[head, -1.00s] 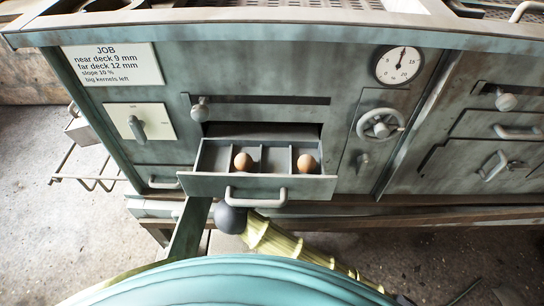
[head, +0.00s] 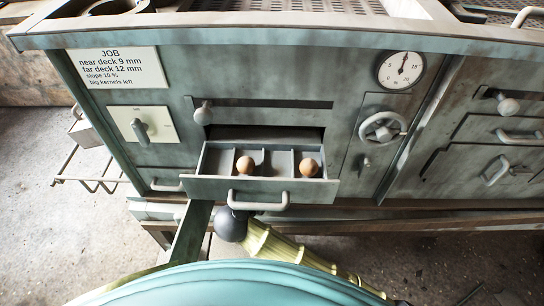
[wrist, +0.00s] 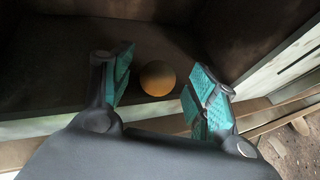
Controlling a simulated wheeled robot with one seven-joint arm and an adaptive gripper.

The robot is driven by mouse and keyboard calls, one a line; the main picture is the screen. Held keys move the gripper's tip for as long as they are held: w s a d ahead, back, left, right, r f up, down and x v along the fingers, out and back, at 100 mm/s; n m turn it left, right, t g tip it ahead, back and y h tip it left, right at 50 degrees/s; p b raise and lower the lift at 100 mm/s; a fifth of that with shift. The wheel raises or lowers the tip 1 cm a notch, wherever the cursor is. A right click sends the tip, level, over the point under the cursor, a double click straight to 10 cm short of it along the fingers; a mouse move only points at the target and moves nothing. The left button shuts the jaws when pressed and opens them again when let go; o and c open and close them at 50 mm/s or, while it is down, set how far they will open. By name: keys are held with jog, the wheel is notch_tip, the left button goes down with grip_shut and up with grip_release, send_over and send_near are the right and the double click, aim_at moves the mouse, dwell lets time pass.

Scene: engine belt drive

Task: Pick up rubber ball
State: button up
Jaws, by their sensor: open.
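A brownish-orange ball (wrist: 157,78) rests in a dark recess in the wrist view. My gripper (wrist: 161,70) is open, with one teal-padded finger on each side of the ball and a gap to both. In the head view, two tan balls sit in an open drawer, one left of centre (head: 245,164) and one at the right (head: 309,167). I cannot tell whether the wrist-view ball is one of these. My gripper's fingers do not show in the head view.
The open drawer (head: 230,188) has dividers and a front handle (head: 257,202). A dark round end (head: 230,224) of a ribbed yellow-green length lies just below it. A handwheel (head: 382,127) and gauge (head: 401,69) are at the right. Wooden rails (wrist: 270,115) run right of my gripper.

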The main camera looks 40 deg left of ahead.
jog(key=s+d, duration=0.2)
jog(key=s, duration=1.1)
jog(key=shift+s+d+r, duration=0.3)
jog(key=shift+s+r, duration=0.1)
jog(key=shift+r, duration=0.05)
